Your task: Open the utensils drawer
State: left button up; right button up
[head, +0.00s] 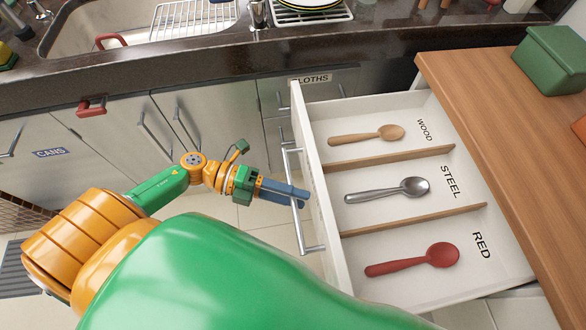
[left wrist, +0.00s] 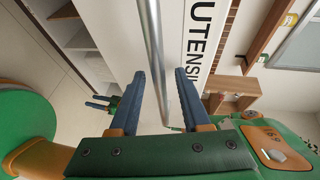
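The utensils drawer (head: 345,262) is pulled well out in the head view, showing its white inside. Its front, lettered "UTENSI…" (left wrist: 198,50), shows in the left wrist view. The metal bar handle (head: 299,215) runs along that front. My left gripper (head: 303,196) is at the handle. In the left wrist view its blue fingers (left wrist: 162,100) stand apart on either side of the bar (left wrist: 157,60), with gaps showing, so it is open around the handle. What looks like my right gripper (left wrist: 97,103) shows small in the left wrist view, its fingers apart and empty.
The drawer holds a wooden spoon (head: 368,135), a steel spoon (head: 390,190) and a red spoon (head: 415,260) in separate compartments. A wooden counter (head: 500,150) with a green box (head: 555,58) is at right. Sink cabinets (head: 120,135) stand behind. Tiled floor (head: 285,240) lies below.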

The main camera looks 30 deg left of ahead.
pick_arm(q)
jog(key=b+v, duration=0.1)
jog(key=v, duration=0.6)
